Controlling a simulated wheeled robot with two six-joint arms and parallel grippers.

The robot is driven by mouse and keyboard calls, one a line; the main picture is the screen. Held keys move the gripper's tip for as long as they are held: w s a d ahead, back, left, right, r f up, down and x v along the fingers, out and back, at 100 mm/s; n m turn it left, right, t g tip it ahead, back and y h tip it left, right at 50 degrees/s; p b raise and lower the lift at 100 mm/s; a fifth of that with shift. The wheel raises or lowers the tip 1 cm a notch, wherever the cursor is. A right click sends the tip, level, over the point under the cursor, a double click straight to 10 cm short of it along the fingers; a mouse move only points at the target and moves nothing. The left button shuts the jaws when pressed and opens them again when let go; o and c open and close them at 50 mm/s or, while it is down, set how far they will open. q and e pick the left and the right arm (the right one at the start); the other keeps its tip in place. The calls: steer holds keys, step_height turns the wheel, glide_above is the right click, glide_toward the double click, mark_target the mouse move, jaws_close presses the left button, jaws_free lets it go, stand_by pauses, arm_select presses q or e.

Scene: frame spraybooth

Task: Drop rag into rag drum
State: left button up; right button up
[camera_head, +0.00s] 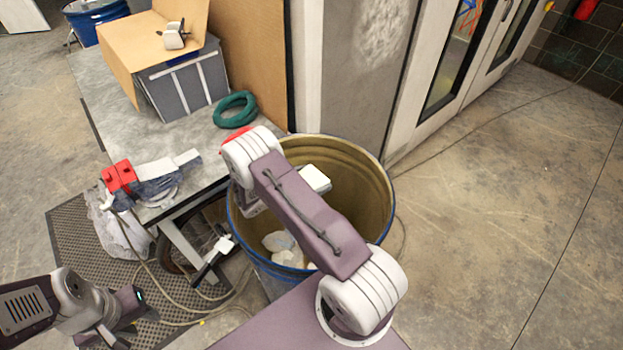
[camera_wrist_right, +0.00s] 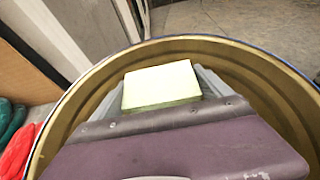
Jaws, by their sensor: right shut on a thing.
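The rag drum (camera_head: 377,185) is a round barrel with a blue outside and a tan inside. Crumpled pale rags (camera_head: 284,246) lie in it. My right arm reaches over the drum. In the right wrist view, my right gripper (camera_wrist_right: 162,90) is shut on the rag (camera_wrist_right: 160,84), a pale yellow-green folded block, with the drum's rim (camera_wrist_right: 200,40) curving around behind it. In the head view the rag (camera_head: 315,178) shows whitish beside my arm, over the drum opening. My left gripper (camera_head: 125,318) is low at the left, away from the drum; its jaw opening is unclear.
A booth wall (camera_head: 350,70) stands behind. Cables cross the perforated mat (camera_head: 75,245). Floor at right is mostly clear.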

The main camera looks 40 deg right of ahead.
steer(key=shift+f, duration=0.5)
step_height(320, 180, down, 5)
steer(key=b, duration=0.3)
steer(key=shift+b, duration=0.4)
steer(key=o, duration=1.1)
steer(key=shift+r, duration=0.1)
steer(key=w+b+v, duration=0.1)
steer(key=b+v, duration=0.1)
steer(key=v, duration=0.7)
steer(key=shift+s+b, duration=0.3)
steer(key=shift+s, duration=0.15)
